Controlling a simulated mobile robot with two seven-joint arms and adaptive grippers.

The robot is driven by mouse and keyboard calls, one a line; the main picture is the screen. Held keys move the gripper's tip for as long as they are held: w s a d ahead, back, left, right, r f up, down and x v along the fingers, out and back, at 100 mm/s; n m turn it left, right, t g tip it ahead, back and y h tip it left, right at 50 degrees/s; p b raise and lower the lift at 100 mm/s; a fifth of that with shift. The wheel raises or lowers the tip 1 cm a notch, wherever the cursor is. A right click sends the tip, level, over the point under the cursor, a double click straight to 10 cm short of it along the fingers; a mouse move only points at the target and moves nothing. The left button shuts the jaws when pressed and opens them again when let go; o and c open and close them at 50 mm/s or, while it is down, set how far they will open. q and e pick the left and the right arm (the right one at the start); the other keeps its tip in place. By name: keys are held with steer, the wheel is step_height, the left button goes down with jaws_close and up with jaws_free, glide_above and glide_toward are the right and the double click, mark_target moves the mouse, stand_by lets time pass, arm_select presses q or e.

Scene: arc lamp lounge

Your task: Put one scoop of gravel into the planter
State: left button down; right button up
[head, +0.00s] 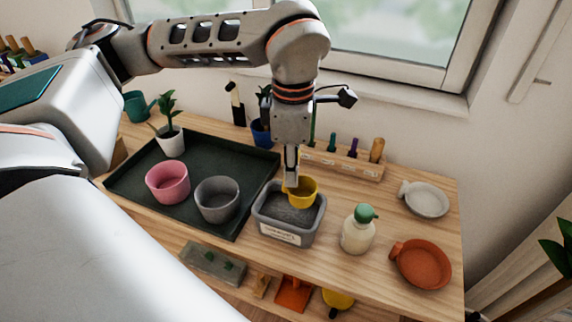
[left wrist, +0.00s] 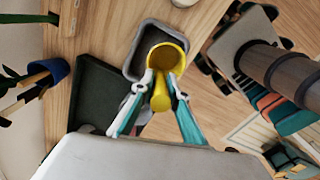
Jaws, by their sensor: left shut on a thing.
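My left gripper (head: 291,178) points down over the gravel tub and is shut on the handle of a yellow scoop (head: 303,191). In the left wrist view the scoop's round cup (left wrist: 167,57) faces the camera; I cannot tell whether gravel is in it. The scoop is over the grey gravel tub (head: 281,238), which has a white label and dark grey gravel (head: 283,211) inside. A pink pot (head: 167,183) and a grey pot (head: 217,201) stand on the dark tray to the left; either could be the planter. My right gripper is out of view.
The dark green tray (head: 128,182) also holds a potted plant (head: 170,141). A soap bottle (head: 357,232), a white dish (head: 426,200) and a terracotta dish (head: 421,263) stand to the right. A wooden rack (head: 345,166) is behind the tub. A lower shelf holds more items.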

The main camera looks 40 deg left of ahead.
mark_target(286, 190)
arm_select(q)
steer(key=n, duration=0.4)
steer(key=shift+s+a+r, duration=0.1)
steer(key=shift+a+r, duration=0.05)
steer(key=n, duration=0.4)
steer(key=shift+s+a+r+n, duration=0.1)
steer(key=shift+r+n, duration=0.05)
steer(key=shift+n, duration=0.25)
steer(key=n, duration=0.4)
steer(key=shift+s+a+r, duration=0.1)
steer(key=shift+r, duration=0.05)
steer(key=n, duration=0.4)
steer(key=shift+s+a+r+g, duration=0.1)
steer(key=shift+g, duration=0.2)
steer(key=shift+f+b, duration=1.65)
steer(key=shift+f, duration=0.9)
steer(key=shift+f+b, duration=1)
steer(key=shift+f, duration=0.45)
step_height(286, 190, down, 4)
steer(key=shift+b, duration=0.9)
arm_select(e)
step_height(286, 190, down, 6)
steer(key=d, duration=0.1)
arm_select(q)
steer(key=shift+r, duration=0.2)
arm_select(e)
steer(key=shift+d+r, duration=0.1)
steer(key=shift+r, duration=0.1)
